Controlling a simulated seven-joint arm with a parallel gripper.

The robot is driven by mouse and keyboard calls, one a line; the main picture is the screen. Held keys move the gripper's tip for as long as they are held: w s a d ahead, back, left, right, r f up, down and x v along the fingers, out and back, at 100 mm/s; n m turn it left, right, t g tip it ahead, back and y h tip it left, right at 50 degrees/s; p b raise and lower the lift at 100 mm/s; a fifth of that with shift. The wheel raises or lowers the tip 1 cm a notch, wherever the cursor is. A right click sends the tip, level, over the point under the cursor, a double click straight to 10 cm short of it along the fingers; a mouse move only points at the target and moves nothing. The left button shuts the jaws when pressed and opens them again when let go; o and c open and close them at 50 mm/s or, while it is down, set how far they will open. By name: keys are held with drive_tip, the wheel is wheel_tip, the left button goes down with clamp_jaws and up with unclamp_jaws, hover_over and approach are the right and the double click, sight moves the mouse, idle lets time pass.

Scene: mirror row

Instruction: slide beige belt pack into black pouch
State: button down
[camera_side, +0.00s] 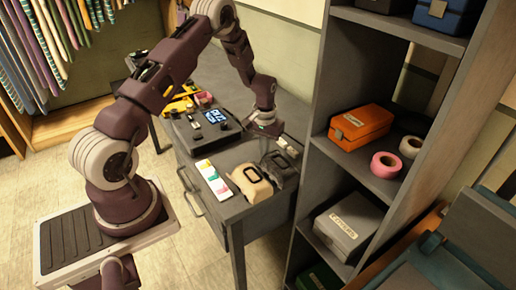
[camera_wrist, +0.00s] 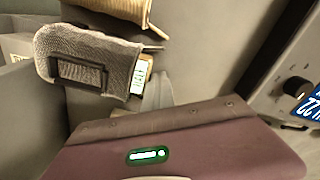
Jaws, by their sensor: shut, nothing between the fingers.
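The black pouch (camera_side: 281,167), dark grey in the light, lies on the desk beside a beige pouch (camera_side: 249,183). In the wrist view the black pouch (camera_wrist: 75,62) lies with its mouth to the right. The labelled end of the beige belt pack (camera_wrist: 139,76) shows at that mouth; the rest appears to be inside the pouch and hidden. My gripper (camera_side: 268,131) is low over the desk, behind the pouches. In the wrist view its shut, empty fingers (camera_wrist: 158,93) are close beside the pack's end. I cannot tell if they touch it.
A mixer (camera_side: 208,122) with a lit display stands left of my gripper. A strip of coloured labels (camera_side: 214,180) lies near the desk's front edge. A small white item (camera_side: 288,147) lies right of my gripper. A tall shelf (camera_side: 316,150) rises close on the right.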

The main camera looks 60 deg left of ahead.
drive_tip(key=shift+s+d+f, duration=0.15)
drive_tip(key=shift+d, duration=0.45)
drive_tip(key=shift+s+d+f, duration=0.1)
drive_tip(key=shift+d+f, duration=0.05)
drive_tip(key=shift+d, duration=0.8)
drive_tip(key=shift+a, duration=1.05)
drive_tip(key=shift+a+r, duration=0.15)
drive_tip(key=shift+r, duration=0.05)
drive_tip(key=r, duration=0.7)
drive_tip(key=shift+w+a, duration=0.15)
drive_tip(key=shift+w, duration=0.05)
drive_tip(key=shift+r, duration=0.4)
